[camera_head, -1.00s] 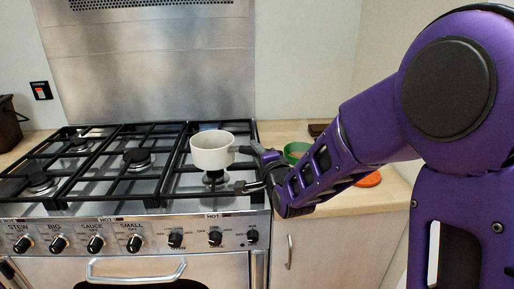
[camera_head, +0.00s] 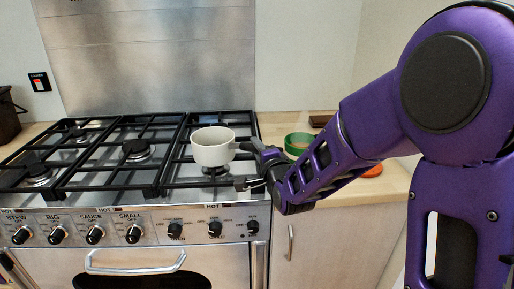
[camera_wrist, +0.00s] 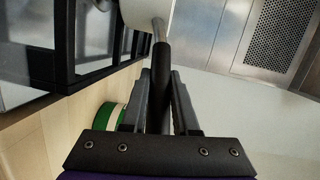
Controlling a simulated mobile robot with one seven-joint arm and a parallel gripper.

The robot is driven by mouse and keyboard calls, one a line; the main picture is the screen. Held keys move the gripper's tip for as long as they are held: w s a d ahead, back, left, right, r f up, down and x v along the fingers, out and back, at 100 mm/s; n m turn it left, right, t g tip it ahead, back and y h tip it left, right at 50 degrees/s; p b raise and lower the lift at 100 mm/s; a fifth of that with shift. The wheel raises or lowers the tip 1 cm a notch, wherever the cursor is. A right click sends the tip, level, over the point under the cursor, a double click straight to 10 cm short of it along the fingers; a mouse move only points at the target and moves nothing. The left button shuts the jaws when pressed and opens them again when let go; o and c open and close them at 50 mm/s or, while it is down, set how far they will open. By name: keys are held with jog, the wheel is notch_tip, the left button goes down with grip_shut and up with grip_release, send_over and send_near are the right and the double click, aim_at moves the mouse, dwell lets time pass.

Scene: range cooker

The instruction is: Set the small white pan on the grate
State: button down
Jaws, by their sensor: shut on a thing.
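The small white pan (camera_head: 212,148) is upright over the right-hand burner of the cooker, its handle pointing right. My gripper (camera_head: 262,170) is shut on the pan's dark handle, to the right of the pan. In the wrist view the handle (camera_wrist: 161,80) runs between the two fingers (camera_wrist: 160,105), and part of the white pan (camera_wrist: 143,12) shows at the top. The black grate (camera_head: 178,183) lies under the pan. I cannot tell whether the pan's base touches the grate.
A small dark block (camera_head: 321,119) lies at the back. Control knobs (camera_head: 174,230) line the cooker front. The other burners are free of pans.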

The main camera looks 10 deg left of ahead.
jog(key=shift+f, duration=0.3)
dwell(0.6)
jog(key=c, duration=0.6)
grip_release()
jog(key=shift+s+f, duration=0.1)
